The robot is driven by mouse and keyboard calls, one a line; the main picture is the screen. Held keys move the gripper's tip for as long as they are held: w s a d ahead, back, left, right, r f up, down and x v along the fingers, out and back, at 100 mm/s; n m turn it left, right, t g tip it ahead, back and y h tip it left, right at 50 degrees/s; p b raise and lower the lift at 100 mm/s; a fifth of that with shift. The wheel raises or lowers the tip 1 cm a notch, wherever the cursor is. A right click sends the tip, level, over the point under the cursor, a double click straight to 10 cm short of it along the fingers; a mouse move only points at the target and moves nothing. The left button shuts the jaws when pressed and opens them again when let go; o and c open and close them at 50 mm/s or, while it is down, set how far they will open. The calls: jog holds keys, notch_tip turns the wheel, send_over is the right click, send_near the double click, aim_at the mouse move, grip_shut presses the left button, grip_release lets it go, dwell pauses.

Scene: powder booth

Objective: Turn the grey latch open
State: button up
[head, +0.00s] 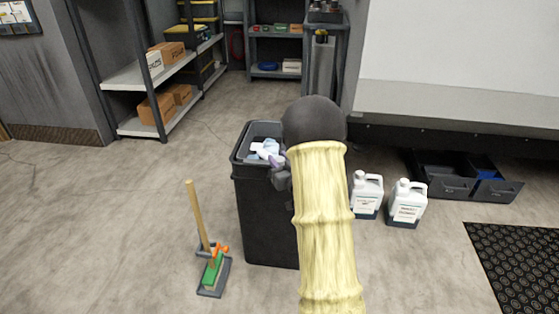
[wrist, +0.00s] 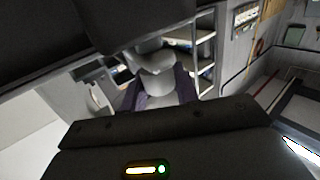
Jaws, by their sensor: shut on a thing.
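My arm with its yellow sleeve fills the middle of the head view and ends in a dark rounded wrist. A small purple-grey part of my gripper (head: 281,178) shows left of the sleeve, in front of the dark bin's upper right side. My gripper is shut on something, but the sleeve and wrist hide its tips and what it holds. I cannot make out the grey latch in the head view. The wrist view is tilted, with dark surfaces in front. A pale grey rounded shape (wrist: 152,62) shows between them; I cannot tell what it is.
The dark bin (head: 262,225) holds pale cloths. A brush and dustpan (head: 213,275) stand left of it. Two white jugs (head: 406,203) stand right of it, near dark open drawers (head: 455,180). Shelves (head: 150,75) stand behind. Floor at left is clear.

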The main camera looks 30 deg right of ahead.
jog(key=shift+n+y, duration=0.5)
jog(key=shift+y, duration=0.3)
jog(key=n+y+p, duration=0.1)
jog(key=y, duration=0.1)
jog(key=n+y+p, duration=0.1)
jog(key=y, duration=0.1)
jog(key=shift+r+n+g, duration=0.1)
jog(key=shift+n+g, duration=0.2)
jog(key=shift+g, duration=0.1)
jog(key=n+g+y+p, duration=0.1)
jog(key=y, duration=0.1)
jog(key=n+g+y+p, duration=0.1)
jog(key=n+y+p, duration=0.1)
jog(key=y, duration=0.1)
jog(key=shift+r+n+g, duration=0.1)
jog(key=shift+n+g, duration=0.2)
jog(key=n+g+y+p, duration=0.2)
jog(key=n+g+y, duration=0.2)
jog(key=shift+w+a+g, duration=0.1)
jog(key=shift+g, duration=0.3)
jog(key=shift+f+n+g+y+p, duration=0.25)
jog(key=shift+n+g+y+p, duration=0.3)
jog(key=shift+n+g+y, duration=0.55)
jog(key=shift+g, duration=0.4)
jog(key=o, duration=1)
jog(key=shift+c, duration=0.2)
